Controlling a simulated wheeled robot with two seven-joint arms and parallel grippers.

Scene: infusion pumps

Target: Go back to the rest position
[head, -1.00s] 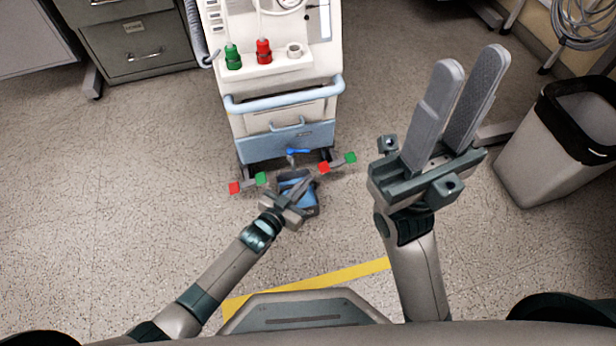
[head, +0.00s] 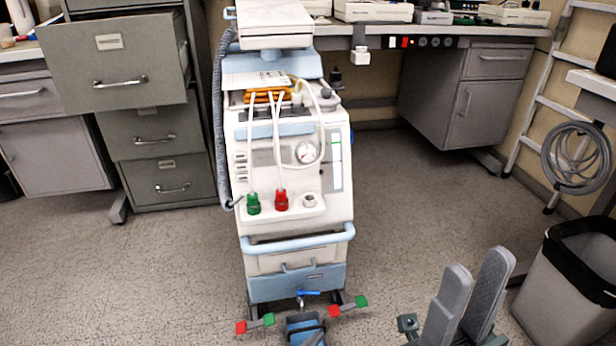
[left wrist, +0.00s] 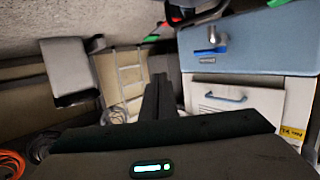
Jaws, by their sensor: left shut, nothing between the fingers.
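My left gripper shows in the left wrist view (left wrist: 158,96) with its dark fingers together and nothing between them. In the head view only a small part of it may show at the bottom edge, in front of the cart's foot. My right gripper (head: 468,295) is at the lower right of the head view, its two grey fingers pointing up with a gap between them and nothing held. The white and blue medical cart (head: 295,262) stands in the middle, apart from the right gripper. The cart's blue drawer front also shows in the left wrist view (left wrist: 270,45).
A bin with a black liner (head: 565,290) stands right of my right gripper. A filing cabinet (head: 150,125) with its top drawer pulled out is at the left. A desk (head: 465,90) and a coiled grey hose (head: 577,160) are behind. Floor is clear either side of the cart.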

